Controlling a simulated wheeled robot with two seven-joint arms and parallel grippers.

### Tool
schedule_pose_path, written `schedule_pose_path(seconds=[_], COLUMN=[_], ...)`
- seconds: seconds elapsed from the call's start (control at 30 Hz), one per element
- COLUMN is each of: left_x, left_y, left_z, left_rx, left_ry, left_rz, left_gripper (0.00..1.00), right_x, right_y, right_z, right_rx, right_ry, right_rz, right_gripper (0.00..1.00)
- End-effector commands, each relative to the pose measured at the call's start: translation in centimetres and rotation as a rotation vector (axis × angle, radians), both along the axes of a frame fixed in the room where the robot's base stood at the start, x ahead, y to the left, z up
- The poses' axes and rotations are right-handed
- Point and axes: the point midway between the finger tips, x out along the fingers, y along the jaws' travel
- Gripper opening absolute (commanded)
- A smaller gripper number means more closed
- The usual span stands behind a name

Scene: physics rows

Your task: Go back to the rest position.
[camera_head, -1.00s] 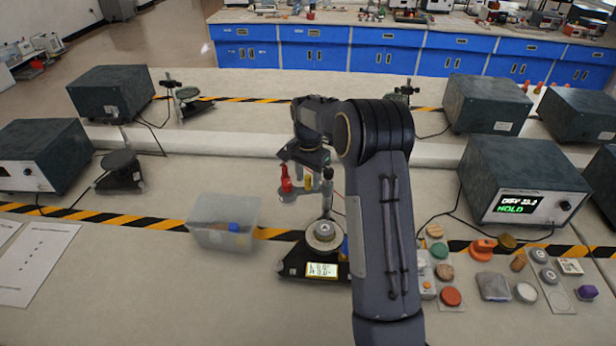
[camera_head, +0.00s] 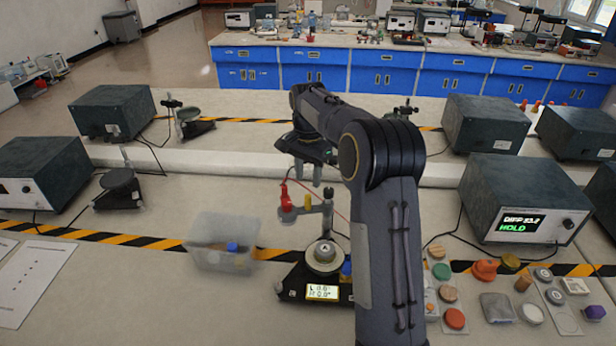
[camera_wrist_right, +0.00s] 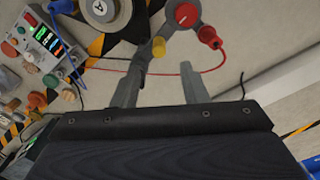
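My right arm rises from the bottom of the head view and reaches forward over the bench. Its gripper (camera_head: 308,178) is above and behind the small instrument stand (camera_head: 325,215). In the right wrist view the two fingers of the gripper (camera_wrist_right: 162,70) are apart, with nothing held between them. The stand's yellow knob (camera_wrist_right: 158,47) and red knob (camera_wrist_right: 187,16) show beyond the fingertips; I cannot tell the exact gap. My left gripper is not in view.
A clear plastic bin (camera_head: 222,243) stands left of the stand. A grey meter box (camera_head: 522,198) and several small pieces lie to the right. A red cable (camera_wrist_right: 200,72) runs from the stand. Bare bench (camera_head: 150,290) lies at the front left.

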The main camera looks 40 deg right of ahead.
Motion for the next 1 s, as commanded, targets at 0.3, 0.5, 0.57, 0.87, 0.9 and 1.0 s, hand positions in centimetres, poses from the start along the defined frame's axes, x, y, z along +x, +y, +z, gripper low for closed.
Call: schedule_pose_path(seconds=[0.3, 0.5, 0.57, 0.87, 0.9, 1.0], left_x=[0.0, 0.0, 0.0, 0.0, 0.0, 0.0], left_y=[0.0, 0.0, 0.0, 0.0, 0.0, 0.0], left_z=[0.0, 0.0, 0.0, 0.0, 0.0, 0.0], left_rx=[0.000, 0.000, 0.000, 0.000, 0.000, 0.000], left_ry=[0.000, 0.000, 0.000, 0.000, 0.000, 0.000], left_rz=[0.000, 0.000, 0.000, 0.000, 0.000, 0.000], left_gripper=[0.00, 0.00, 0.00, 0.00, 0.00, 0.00], right_x=[-0.1, -3.3, -5.2, -16.8, -18.4, -22.4], right_y=[0.0, 1.2, 2.2, 9.5, 10.6, 13.3], right_z=[0.1, 2.4, 3.6, 6.6, 6.5, 5.9], right_rx=[0.003, 0.062, 0.092, 0.161, 0.158, 0.139], right_ry=[-0.002, -0.070, -0.112, -0.359, -0.392, -0.469], right_rz=[0.003, 0.101, 0.164, 0.556, 0.608, 0.742], right_gripper=[0.40, 0.40, 0.40, 0.40, 0.40, 0.40])
